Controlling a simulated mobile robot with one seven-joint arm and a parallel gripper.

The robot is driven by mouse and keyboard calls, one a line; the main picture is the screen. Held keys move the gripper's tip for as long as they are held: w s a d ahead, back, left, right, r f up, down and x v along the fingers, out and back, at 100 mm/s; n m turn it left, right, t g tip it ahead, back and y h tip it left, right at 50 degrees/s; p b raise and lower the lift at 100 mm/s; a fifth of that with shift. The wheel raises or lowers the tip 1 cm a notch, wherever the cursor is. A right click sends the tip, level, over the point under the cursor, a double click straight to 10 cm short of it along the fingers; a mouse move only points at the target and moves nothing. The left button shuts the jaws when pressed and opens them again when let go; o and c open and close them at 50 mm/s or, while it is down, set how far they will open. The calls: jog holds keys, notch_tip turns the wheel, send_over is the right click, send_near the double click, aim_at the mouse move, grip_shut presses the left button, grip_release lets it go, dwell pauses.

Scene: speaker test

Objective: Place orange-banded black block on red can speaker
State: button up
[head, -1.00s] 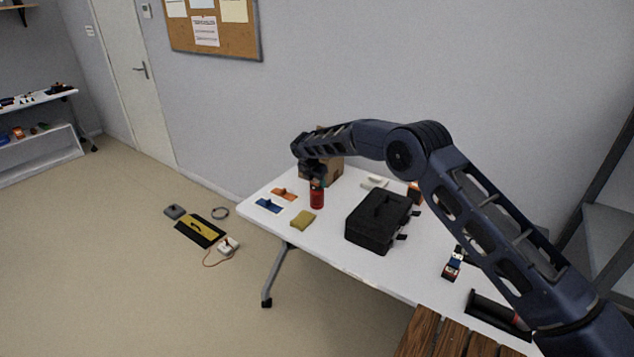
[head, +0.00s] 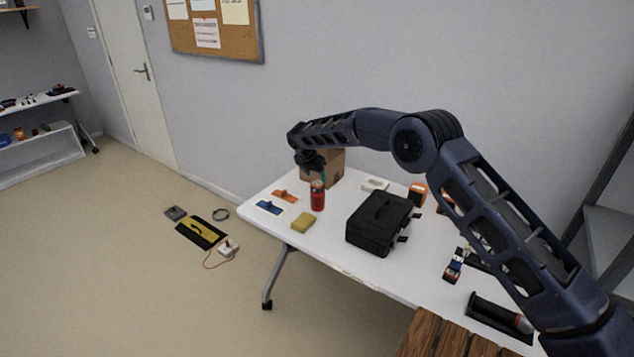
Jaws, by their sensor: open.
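The red can speaker (head: 317,201) stands upright on the white table, near its left end. A small orange-tinted piece (head: 317,184) shows on top of it, which looks like the orange-banded black block; it is too small to make out its band or exact seating. My gripper (head: 318,176) is open just above the speaker and this piece, pointing down. The fingertips are small and partly lost against the cardboard box behind, so I cannot tell whether they are fully clear of the piece.
A cardboard box (head: 328,168) stands close behind my gripper. A black case (head: 378,222) and a yellow sponge-like block (head: 303,222) are nearby on the table (head: 340,250). Blue (head: 268,207) and orange (head: 285,196) flat tools lie left of the speaker. An orange-and-black item (head: 418,194) stands behind the case.

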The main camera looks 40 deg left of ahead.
jog(key=v, duration=0.6)
jog(key=shift+r, duration=0.15)
